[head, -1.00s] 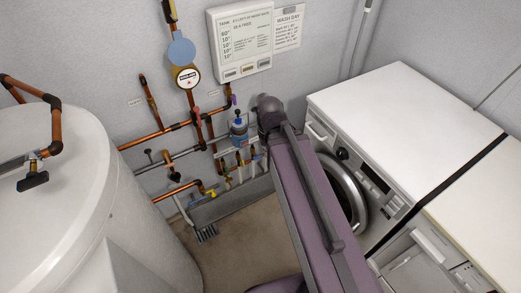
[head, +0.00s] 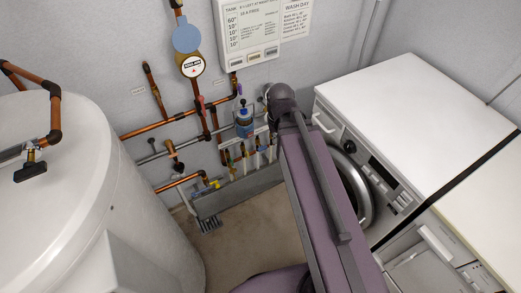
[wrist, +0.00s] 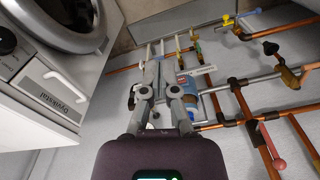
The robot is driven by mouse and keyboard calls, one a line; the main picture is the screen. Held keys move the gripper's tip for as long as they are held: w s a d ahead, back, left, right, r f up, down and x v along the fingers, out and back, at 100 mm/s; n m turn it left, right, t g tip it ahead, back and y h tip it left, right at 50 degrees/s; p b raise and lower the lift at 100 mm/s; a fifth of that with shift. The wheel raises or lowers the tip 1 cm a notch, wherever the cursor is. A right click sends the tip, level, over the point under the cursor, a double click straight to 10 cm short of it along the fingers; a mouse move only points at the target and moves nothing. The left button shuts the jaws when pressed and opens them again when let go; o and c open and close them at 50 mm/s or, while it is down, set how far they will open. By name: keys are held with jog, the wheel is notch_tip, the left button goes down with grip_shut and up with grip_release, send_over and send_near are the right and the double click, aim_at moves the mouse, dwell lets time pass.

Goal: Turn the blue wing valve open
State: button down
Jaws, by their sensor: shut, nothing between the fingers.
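My gripper (wrist: 160,72) points at the pipework on the wall in the wrist view, its fingers shut and empty. In the head view my own arm hides it. A row of small valves on short pipes hangs under a white strip in the head view, just left of my arm; a small bluish one (head: 261,149) at its right end looks like the blue wing valve. Its wing angle is too small to read. In the wrist view my fingers overlap part of this row, and I cannot tell whether they touch the valve.
A blue-topped canister (head: 244,124) sits above the row. Copper pipes (head: 160,131) and a round gauge (head: 192,66) are on the wall. A white tank (head: 60,190) stands left, a washing machine (head: 420,110) right. Floor (head: 245,225) shows between them.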

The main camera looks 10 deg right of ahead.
jog(key=w+d+f+n+t+y+b, duration=0.1)
jog(key=w+f+n+t+b, duration=0.2)
jog(key=w+f+b, duration=2.2)
jog(key=shift+f+b, duration=0.8)
jog(key=shift+f, duration=0.1)
jog(key=shift+w+d, duration=0.1)
jog(key=b, duration=1)
send_over(261, 149)
jog(key=s, duration=0.1)
notch_tip(261, 149, down, 10)
jog(key=shift+f+b, duration=1.75)
